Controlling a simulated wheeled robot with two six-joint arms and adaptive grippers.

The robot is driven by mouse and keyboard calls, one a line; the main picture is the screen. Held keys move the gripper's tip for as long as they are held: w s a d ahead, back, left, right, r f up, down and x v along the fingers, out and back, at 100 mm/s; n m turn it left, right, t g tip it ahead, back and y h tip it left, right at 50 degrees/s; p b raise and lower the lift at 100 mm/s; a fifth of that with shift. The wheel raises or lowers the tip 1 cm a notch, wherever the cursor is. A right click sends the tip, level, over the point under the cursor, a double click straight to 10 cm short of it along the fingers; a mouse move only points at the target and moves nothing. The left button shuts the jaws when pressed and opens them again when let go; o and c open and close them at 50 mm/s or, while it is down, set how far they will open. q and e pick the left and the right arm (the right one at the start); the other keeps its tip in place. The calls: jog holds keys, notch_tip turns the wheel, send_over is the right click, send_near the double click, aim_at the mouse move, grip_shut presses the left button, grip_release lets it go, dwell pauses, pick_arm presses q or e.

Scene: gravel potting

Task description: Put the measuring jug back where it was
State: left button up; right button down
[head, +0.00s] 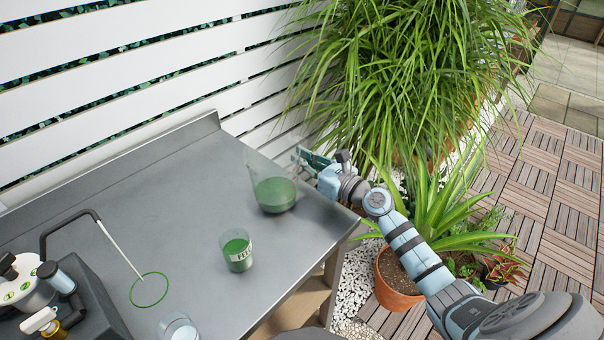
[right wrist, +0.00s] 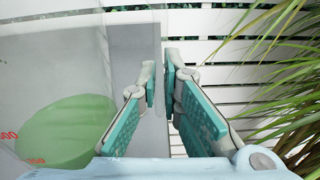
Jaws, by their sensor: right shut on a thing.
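The measuring jug (head: 273,193) is clear, with green contents in its lower part. It is at the right end of the grey table, near the right edge. I cannot tell whether it touches the tabletop. My right gripper (head: 306,157) is at the jug's right side, near its upper part. In the right wrist view the jug (right wrist: 68,130) fills the left side, with red marks on it. The right gripper's fingers (right wrist: 161,85) are close together there, shut on the jug; the exact part gripped is unclear. My left gripper is not in view.
On the grey table (head: 130,205) stands a small clear cup of green material (head: 237,250) with a label. A green ring (head: 150,290) marks the tabletop. A dark machine (head: 88,310) with a bent tube and another glass (head: 178,328) are near the front. Plants stand beyond the right edge.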

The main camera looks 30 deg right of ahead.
jog(key=shift+f, duration=0.75)
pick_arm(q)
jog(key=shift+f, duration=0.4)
pick_arm(e)
jog(key=shift+r, duration=0.1)
jog(key=c, duration=1.8)
grip_release()
jog(key=shift+f, duration=0.2)
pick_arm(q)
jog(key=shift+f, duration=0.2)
pick_arm(e)
jog(key=shift+o, duration=0.2)
